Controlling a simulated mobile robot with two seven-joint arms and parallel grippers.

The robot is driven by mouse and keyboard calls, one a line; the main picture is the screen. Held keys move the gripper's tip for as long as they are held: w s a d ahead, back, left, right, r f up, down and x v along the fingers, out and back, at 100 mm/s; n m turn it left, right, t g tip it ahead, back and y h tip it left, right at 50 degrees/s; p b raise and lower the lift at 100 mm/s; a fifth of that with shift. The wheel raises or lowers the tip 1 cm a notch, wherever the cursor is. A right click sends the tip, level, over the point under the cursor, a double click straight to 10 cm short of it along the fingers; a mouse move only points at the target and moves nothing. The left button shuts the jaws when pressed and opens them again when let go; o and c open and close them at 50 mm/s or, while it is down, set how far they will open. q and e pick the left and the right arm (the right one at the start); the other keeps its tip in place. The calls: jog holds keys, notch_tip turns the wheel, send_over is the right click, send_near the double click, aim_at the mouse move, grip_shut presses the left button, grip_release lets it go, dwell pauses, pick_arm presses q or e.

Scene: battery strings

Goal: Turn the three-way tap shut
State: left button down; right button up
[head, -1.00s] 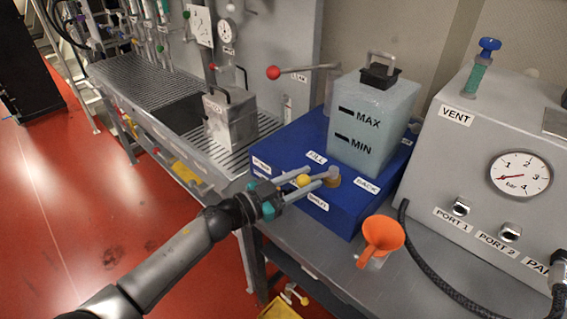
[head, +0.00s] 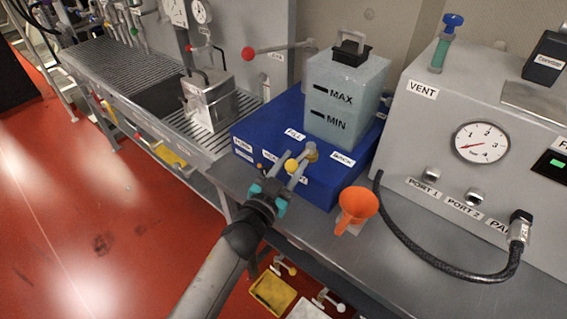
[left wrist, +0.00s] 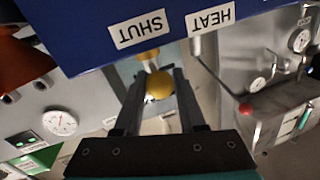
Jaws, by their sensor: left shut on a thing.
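The three-way tap (head: 311,152) sits on the front of the blue box (head: 325,196). Its lever ends in a yellow knob (head: 291,165), which points toward the lower left, close to the SHUT label (head: 300,180). My left gripper (head: 281,163) has its fingers on either side of the knob and is shut on it. In the left wrist view the yellow knob (left wrist: 159,85) sits between the two fingers, beside the upside-down SHUT label (left wrist: 140,29). The HEAT label (left wrist: 211,19) is to its right. My right gripper is not in view.
A clear tank (head: 345,100) with MAX and MIN marks stands on the blue box. An orange funnel (head: 357,206) is right of the tap. A grey panel (head: 405,135) with a gauge and a black hose (head: 420,262) stands further right. A red-knobbed lever (head: 248,53) is behind.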

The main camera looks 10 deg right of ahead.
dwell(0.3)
pick_arm(q)
jog(key=c, duration=0.5)
grip_release()
jog(key=shift+s, duration=0.1)
jog(key=p+v, duration=0.1)
jog(key=v, duration=1.4)
jog(key=shift+a, duration=0.1)
